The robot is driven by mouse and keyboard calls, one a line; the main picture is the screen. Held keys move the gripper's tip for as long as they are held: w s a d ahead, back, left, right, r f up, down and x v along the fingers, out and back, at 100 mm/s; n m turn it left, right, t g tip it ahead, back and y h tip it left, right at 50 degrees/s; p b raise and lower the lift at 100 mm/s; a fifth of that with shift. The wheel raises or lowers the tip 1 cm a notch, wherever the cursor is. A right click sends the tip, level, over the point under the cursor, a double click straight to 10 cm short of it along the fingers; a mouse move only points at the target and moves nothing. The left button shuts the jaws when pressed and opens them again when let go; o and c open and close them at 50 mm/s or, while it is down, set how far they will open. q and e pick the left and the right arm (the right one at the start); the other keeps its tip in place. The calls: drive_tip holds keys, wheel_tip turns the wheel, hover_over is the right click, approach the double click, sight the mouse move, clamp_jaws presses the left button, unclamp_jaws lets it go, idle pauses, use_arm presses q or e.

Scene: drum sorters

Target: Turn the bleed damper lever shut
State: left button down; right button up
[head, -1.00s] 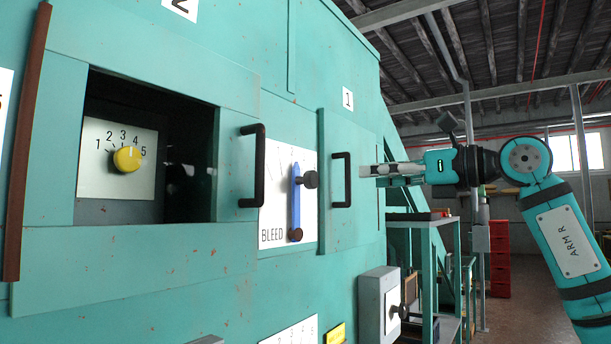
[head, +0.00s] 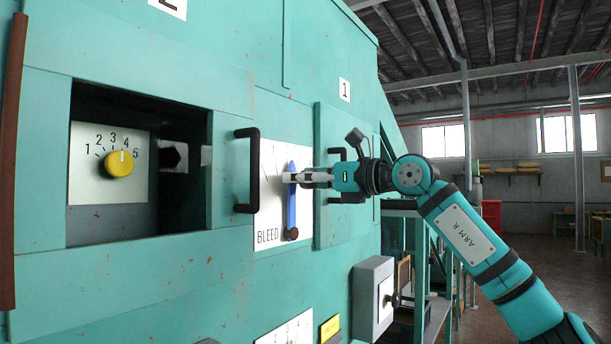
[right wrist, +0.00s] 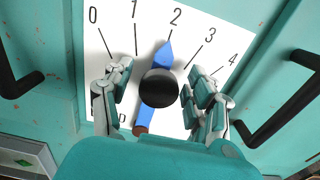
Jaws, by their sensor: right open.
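The bleed damper lever (head: 292,212) is a blue pointer on a white scale plate (head: 269,208) marked BLEED. In the right wrist view the lever (right wrist: 166,55) points close to the 2 mark on a scale from 0 to 4. A round black knob (right wrist: 159,88) stands out from the lever, and a brown cap (right wrist: 141,128) sits at its lower end. My right gripper (right wrist: 160,84) is open, with one finger on each side of the knob and gaps showing. In the head view the right gripper (head: 290,177) covers the knob and part of the lever. My left gripper is not in view.
Black door handles flank the plate: one left (head: 247,170) and one right (head: 347,190), partly behind my right gripper. An open recess at left holds a yellow knob (head: 119,163). A grey switch box (head: 373,300) sticks out below right.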

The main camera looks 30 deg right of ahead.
clamp_jaws()
drive_tip(key=shift+w+a, duration=0.1)
drive_tip(key=shift+w, duration=0.1)
idle(0.4)
